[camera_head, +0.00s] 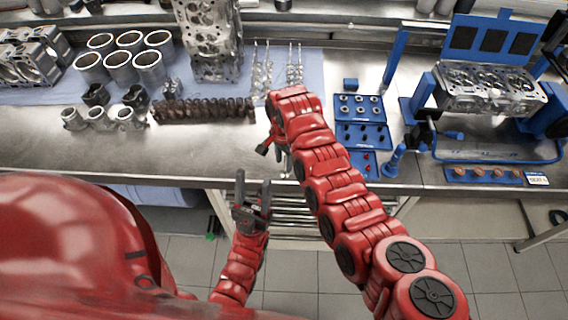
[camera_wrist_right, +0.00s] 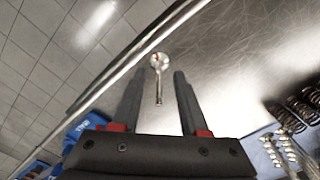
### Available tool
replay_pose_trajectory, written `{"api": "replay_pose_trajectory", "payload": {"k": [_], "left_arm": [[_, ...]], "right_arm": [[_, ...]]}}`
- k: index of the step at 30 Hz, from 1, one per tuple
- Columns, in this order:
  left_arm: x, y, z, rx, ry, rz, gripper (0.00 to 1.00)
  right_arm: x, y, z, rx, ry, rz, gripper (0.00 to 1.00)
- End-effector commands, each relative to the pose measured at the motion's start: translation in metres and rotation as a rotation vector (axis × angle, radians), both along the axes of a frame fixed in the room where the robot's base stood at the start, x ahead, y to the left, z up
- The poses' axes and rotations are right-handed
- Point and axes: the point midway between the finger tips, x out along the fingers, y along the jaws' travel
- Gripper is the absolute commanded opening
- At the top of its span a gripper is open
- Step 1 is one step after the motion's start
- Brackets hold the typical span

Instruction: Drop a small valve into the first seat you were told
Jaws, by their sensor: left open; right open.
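In the right wrist view my right gripper (camera_wrist_right: 155,95) is open. A small steel valve (camera_wrist_right: 158,62) shows between and just beyond its fingertips, over the bare bench top near the edge. Its round head points away from me and its thin stem toward me; I cannot tell whether a finger touches it. In the head view the right arm hides most of that gripper and the valve. My left gripper (camera_head: 252,190) is open and empty in front of the bench edge. The cylinder head (camera_head: 488,88) sits in a blue stand at the right; its seats are not clear.
More valves (camera_head: 262,72) lie on the blue mat at the back, beside a row of dark springs (camera_head: 203,108). Blue trays (camera_head: 362,108) hold small parts right of my arm. A blue strip with copper-coloured discs (camera_head: 485,174) lies at the front right. Bare bench lies at front left.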

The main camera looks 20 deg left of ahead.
Motion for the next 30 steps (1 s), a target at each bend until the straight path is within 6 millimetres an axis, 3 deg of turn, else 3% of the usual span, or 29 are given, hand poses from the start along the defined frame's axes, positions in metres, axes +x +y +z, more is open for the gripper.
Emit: {"api": "replay_pose_trajectory", "payload": {"k": [6, 18, 30], "left_arm": [[0.000, 0.000, -0.022, 0.000, 0.000, 0.000, 0.50], [0.000, 0.000, -0.021, 0.000, 0.000, 0.000, 0.50], [0.000, 0.000, -0.029, 0.000, 0.000, 0.000, 0.50]], "right_arm": [[0.002, 0.000, 0.036, 0.004, -0.007, -0.002, 0.44], [0.002, -0.001, 0.112, 0.002, -0.005, -0.001, 0.44], [0.001, -0.001, 0.154, 0.001, -0.004, -0.001, 0.44]]}}
